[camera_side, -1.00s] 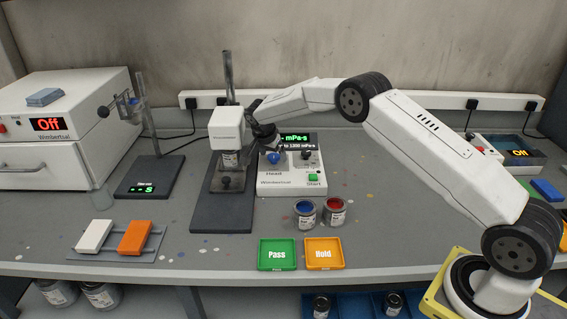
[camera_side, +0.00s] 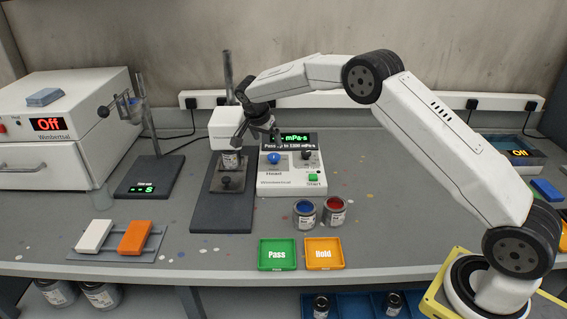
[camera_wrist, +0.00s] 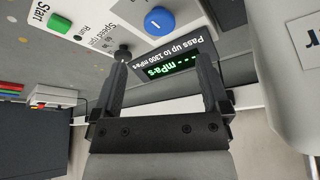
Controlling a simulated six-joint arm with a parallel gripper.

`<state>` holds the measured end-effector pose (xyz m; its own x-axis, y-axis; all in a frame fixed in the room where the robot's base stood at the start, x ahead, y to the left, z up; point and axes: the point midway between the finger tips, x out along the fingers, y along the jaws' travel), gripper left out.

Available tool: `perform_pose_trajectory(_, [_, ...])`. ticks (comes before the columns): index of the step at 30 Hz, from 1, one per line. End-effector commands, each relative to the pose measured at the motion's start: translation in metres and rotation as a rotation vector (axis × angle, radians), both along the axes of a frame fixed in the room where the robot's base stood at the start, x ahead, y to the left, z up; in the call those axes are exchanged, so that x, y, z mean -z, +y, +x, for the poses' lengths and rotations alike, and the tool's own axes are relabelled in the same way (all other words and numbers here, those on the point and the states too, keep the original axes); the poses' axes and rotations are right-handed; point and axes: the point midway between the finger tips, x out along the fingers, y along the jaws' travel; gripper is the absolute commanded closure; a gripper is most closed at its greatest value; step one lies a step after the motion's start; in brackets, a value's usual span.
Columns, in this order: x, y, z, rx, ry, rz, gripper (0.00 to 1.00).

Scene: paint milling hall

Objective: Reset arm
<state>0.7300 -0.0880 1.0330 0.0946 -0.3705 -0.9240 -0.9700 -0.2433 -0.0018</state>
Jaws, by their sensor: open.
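My gripper (camera_side: 259,135) hangs in the air above the back of the viscometer control box, beside the white viscometer head. In the wrist view my gripper (camera_wrist: 165,75) has its two dark fingers apart with nothing between them. The white control box (camera_side: 291,185) has a blue knob (camera_side: 274,158), a black knob (camera_side: 307,155) and a green Start button (camera_side: 313,177). Its green display reads "mPa·s" with dashes, above a line "Pass up to 1300 mPa·s". The display (camera_wrist: 172,66) also shows behind the fingers in the wrist view.
The viscometer stand (camera_side: 221,208) is just left of the box, with a can under its head. A blue paint can (camera_side: 304,214) and a red one (camera_side: 334,213) stand in front. Green Pass (camera_side: 277,267) and orange Hold (camera_side: 324,267) trays are empty.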

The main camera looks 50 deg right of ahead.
Motion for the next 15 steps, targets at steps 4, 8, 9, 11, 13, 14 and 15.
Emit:
perform_pose_trajectory(4, [0.0, 0.0, 0.0, 0.0, 0.0, 0.0, 0.04])
perform_pose_trajectory(8, [0.0, 0.001, -0.001, -0.007, 0.002, 0.002, 0.04])
perform_pose_trajectory(9, [0.0, 0.001, -0.002, -0.014, 0.004, 0.003, 0.04])
perform_pose_trajectory(11, [-0.001, 0.002, -0.004, -0.029, 0.008, 0.007, 0.04])
perform_pose_trajectory(13, [-0.003, 0.004, -0.008, -0.056, 0.016, 0.013, 0.04])
perform_pose_trajectory(14, [-0.003, 0.006, -0.01, -0.07, 0.019, 0.017, 0.04])
perform_pose_trajectory(15, [-0.005, 0.007, -0.013, -0.094, 0.025, 0.023, 0.04])
